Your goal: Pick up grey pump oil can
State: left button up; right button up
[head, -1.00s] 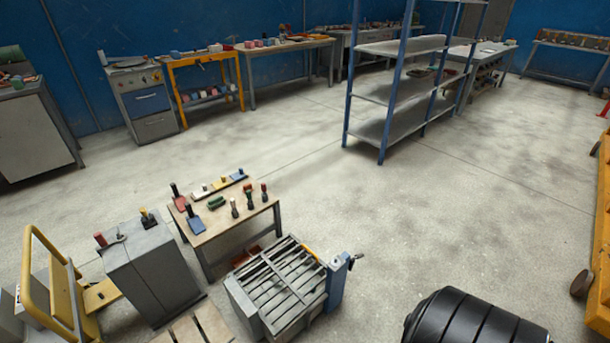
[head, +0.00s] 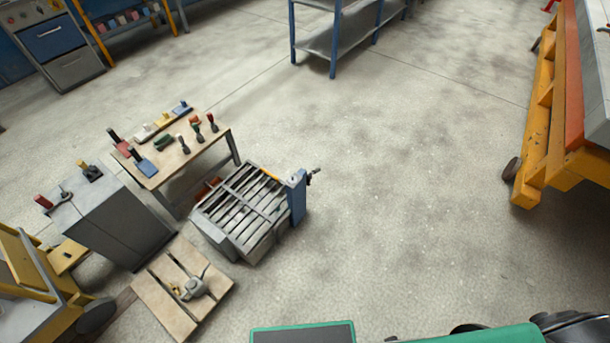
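A small grey can with a thin spout or handle (head: 196,287), which looks like the pump oil can, stands on a slatted wooden pallet (head: 160,305) on the floor at the lower left. It is small in the picture, so its finer details cannot be told. Nothing holds it. Neither my left nor my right gripper is in the head view.
A grey cabinet (head: 125,230) and a yellow-framed cart (head: 30,265) stand left of the pallet. A slatted metal unit (head: 240,212) and a tool table (head: 200,155) stand behind it. An orange-framed bench (head: 545,120) is at right. The middle floor is clear.

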aim_at(196, 286)
jog(key=u, duration=1.6)
